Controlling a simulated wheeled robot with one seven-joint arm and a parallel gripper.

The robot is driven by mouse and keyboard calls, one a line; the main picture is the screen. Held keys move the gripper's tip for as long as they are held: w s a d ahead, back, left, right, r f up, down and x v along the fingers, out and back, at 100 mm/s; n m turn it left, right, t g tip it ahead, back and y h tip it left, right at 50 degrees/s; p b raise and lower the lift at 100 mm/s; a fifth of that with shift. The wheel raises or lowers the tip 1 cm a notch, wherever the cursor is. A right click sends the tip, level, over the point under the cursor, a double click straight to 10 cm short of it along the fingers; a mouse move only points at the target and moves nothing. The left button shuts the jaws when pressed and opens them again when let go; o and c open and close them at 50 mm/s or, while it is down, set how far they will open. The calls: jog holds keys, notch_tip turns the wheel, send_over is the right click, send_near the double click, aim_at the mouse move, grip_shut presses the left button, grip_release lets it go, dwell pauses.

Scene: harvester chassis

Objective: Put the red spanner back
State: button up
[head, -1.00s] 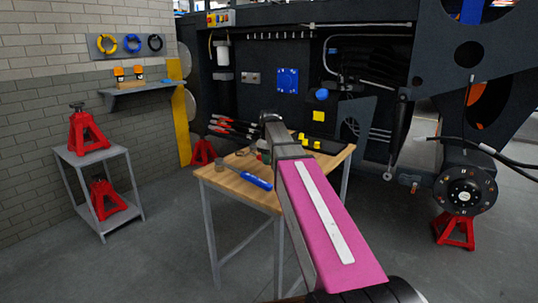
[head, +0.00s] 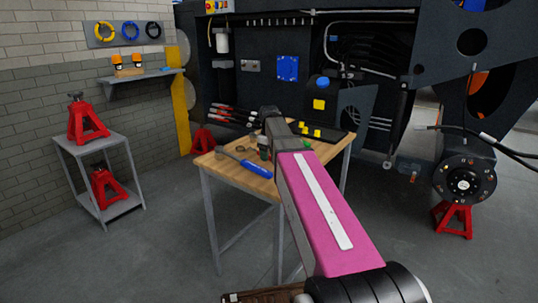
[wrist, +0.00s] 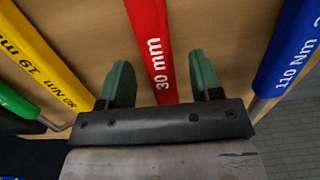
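The red spanner (wrist: 152,45) shows in the wrist view as a red handle marked "30 mm", lying on a wooden surface. My gripper (wrist: 162,82) is open, with one green fingertip on each side of the red handle and gaps showing on both sides. The handle's lower end is hidden behind my gripper's body. The spanner's head is out of the wrist view. In the head view my arm covers the middle of the wooden table (head: 225,177), and I cannot make out my fingertips or the red spanner there.
In the wrist view, a yellow handle (wrist: 38,50) and a green handle (wrist: 14,103) lie left, and a blue handle (wrist: 290,50) right. In the head view, a blue-handled tool (head: 256,168) lies on the table. Red jack stands (head: 87,122) stand left; floor (head: 165,225) before the table is clear.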

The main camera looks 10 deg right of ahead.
notch_tip(320, 180, up, 11)
dwell(0.8)
jog(key=shift+s+f, duration=0.1)
